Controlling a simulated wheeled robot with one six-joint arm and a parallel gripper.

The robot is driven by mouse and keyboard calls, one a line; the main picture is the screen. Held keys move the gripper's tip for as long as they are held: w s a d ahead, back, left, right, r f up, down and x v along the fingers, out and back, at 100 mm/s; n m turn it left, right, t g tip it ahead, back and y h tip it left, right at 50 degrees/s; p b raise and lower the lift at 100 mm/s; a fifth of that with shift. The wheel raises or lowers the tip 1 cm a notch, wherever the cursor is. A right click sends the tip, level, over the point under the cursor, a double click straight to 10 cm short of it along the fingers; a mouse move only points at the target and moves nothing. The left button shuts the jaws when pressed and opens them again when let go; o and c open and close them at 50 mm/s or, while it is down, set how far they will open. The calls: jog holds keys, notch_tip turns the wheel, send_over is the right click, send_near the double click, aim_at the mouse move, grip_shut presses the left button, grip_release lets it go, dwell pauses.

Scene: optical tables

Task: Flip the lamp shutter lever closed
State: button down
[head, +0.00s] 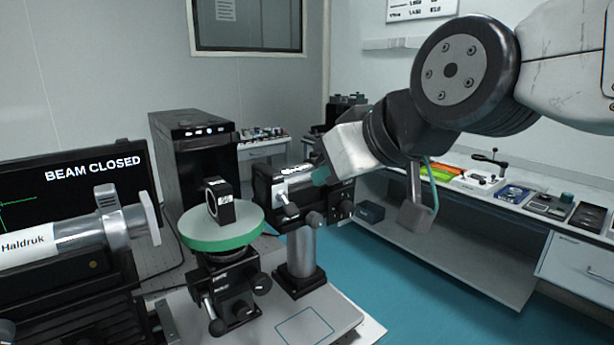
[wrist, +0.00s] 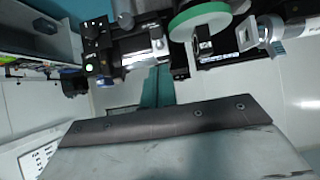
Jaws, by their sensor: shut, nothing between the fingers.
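My gripper (head: 320,176) is shut and empty, its teal fingertips at the right part of a black post-mounted unit (head: 262,187); I cannot tell whether they touch it. This unit carries a silver cylinder (head: 294,184) with a small silver lever-like part (head: 284,199) on its front. In the wrist view my teal fingers (wrist: 158,80) point toward the same unit (wrist: 110,48), which shows a lit green light. A silver tube marked "Haldruk" (head: 75,233) lies at the left. I cannot tell for certain which part is the lamp shutter lever. A monitor (head: 95,175) reads "BEAM CLOSED".
A green-rimmed round stage (head: 222,235) with a small black mounted optic (head: 219,201) stands left of the unit. A black computer tower (head: 190,150) stands behind. A side bench (head: 480,188) with trays and small devices is at the right. Teal floor between is clear.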

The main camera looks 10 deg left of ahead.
jog(key=s+d, duration=0.1)
jog(key=s+d+r, duration=0.1)
jog(key=d, duration=0.1)
jog(key=shift+s+d, duration=0.15)
jog(key=shift+s, duration=0.25)
